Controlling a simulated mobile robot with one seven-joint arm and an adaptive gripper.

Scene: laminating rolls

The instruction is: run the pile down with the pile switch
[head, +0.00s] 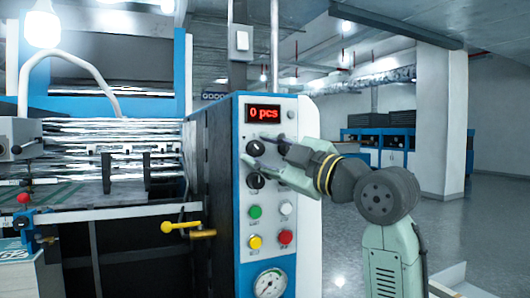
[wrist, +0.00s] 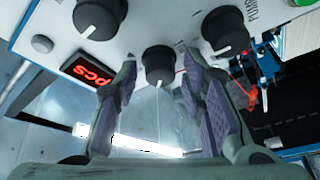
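The blue-edged control panel (head: 238,230) carries dark rotary knobs under a red display reading "0 pcs" (head: 264,114). No label naming the pile switch is readable. My gripper (head: 264,152) is at the upper knob (head: 254,147), its fingers reaching in from the right. In the wrist view, my gripper (wrist: 159,70) is open, with a small black knob (wrist: 158,66) framed between its fingertips. Contact with that knob cannot be told. Two larger knobs, one at upper left (wrist: 100,18) and one at right near a "PUMP" label (wrist: 224,30), flank it.
Below the knobs are green (head: 255,212), white (head: 286,208), yellow (head: 255,242) and red (head: 286,237) buttons and a gauge (head: 270,283). A yellow-handled lever (head: 180,227) sticks out left of the panel.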

